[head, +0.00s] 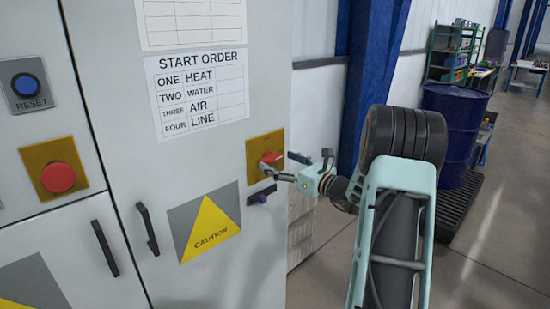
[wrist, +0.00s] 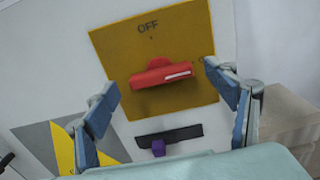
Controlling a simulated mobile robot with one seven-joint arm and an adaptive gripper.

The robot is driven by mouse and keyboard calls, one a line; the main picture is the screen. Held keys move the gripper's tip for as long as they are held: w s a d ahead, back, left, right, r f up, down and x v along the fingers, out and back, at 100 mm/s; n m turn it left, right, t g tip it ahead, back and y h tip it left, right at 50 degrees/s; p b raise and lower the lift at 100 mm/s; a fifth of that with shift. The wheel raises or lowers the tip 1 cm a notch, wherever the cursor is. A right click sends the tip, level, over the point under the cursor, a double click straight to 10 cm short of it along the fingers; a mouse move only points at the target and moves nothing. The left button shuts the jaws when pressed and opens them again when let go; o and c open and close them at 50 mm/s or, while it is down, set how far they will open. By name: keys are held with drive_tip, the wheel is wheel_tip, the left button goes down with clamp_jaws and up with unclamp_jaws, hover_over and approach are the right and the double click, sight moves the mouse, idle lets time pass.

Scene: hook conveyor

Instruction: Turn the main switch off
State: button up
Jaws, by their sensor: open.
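The main switch (wrist: 160,76) is a red handle on a yellow plate (wrist: 125,48) marked OFF at its top edge. In the wrist view the handle lies roughly crosswise on the plate, tilted slightly, not pointing up at OFF. In the head view the switch (head: 268,158) is on the right part of the grey cabinet, partly hidden by my gripper (head: 280,164). My gripper (wrist: 161,82) is open, with one finger to the left and one to the right of the handle. A gap shows on both sides in the wrist view.
Below the plate is a black bar with a purple tab (wrist: 159,147). A caution sign (head: 207,230) and door handle (head: 148,229) are to the left. A red button (head: 58,177) and blue reset button (head: 27,85) are farther left. A blue drum (head: 452,125) stands right, behind my arm.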

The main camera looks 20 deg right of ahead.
drive_tip(key=shift+x, duration=1)
drive_tip(key=shift+c, duration=0.2)
drive_tip(key=c, duration=1.1)
